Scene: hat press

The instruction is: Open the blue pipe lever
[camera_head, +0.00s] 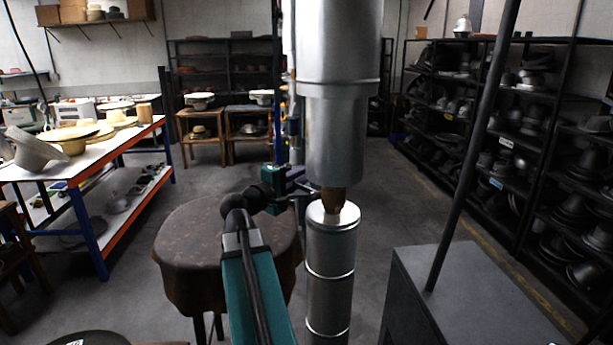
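No blue pipe lever can be clearly made out. A large upright silver cylinder (340,70) fills the top middle of the view. A brownish tip (333,198) shows under it, just above a capped silver cylinder (331,250). My teal arm reaches up from the bottom middle and bends to the right. My gripper (304,190) is at the left side of the two cylinders, near the gap between them. It is small, dark and partly hidden, so its fingers and any contact cannot be told. A narrow strip with blue and yellow (284,110) runs beside the upper cylinder.
A round dark brown-topped stand (195,235) is close behind my arm. A white-topped table with hats (130,132) stands left, dark shelves of hat forms (490,130) right. A dark grey cabinet (470,290) and slanted pole (470,170) are at the right front.

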